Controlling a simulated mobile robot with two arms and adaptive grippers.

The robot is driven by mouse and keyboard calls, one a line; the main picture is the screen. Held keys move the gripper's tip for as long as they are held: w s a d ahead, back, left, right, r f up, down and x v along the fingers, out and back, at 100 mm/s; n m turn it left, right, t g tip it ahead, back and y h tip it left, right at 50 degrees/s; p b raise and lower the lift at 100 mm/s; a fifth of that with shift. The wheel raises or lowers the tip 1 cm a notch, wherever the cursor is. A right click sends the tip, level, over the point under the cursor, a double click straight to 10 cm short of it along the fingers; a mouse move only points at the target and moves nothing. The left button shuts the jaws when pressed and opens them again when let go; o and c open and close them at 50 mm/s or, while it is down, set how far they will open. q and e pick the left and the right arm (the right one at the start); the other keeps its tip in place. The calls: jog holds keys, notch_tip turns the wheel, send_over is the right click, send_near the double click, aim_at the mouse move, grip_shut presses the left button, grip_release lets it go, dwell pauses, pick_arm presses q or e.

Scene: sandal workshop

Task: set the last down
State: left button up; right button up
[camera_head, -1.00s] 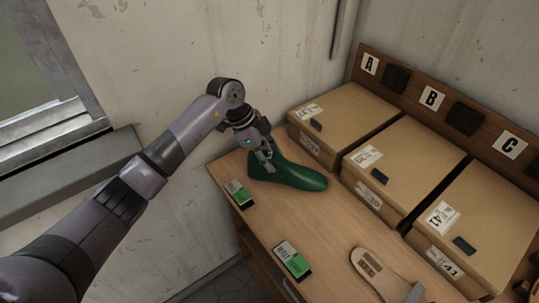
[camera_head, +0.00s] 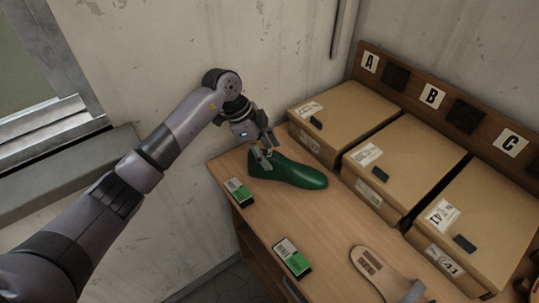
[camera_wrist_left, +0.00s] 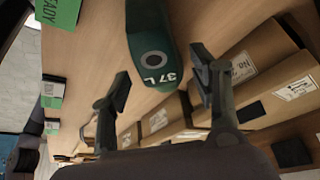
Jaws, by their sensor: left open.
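The green last (camera_head: 290,171) lies on the wooden bench (camera_head: 327,218), sole down, its toe pointing right in the head view. In the left wrist view the last (camera_wrist_left: 153,45) shows a ring on its top and the white marking "37 L". My left gripper (camera_head: 266,157) is just above the heel end of the last. Its fingers are open, and in the wrist view (camera_wrist_left: 162,92) they stand apart with the end of the last between and beyond them. Whether a finger touches the last I cannot tell. My right gripper is not in view.
Cardboard boxes (camera_head: 403,163) stand in a row behind the last, under a board with letters A, B, C. Green-and-white cards (camera_head: 238,192) lie along the front edge. A sandal (camera_head: 383,273) lies at the lower right. The middle of the bench is clear.

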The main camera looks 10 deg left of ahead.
pick_arm(q)
jog(key=b+v, duration=0.2)
jog(key=v, duration=0.7)
jog(key=shift+a+r, duration=0.4)
jog(key=shift+r, duration=0.3)
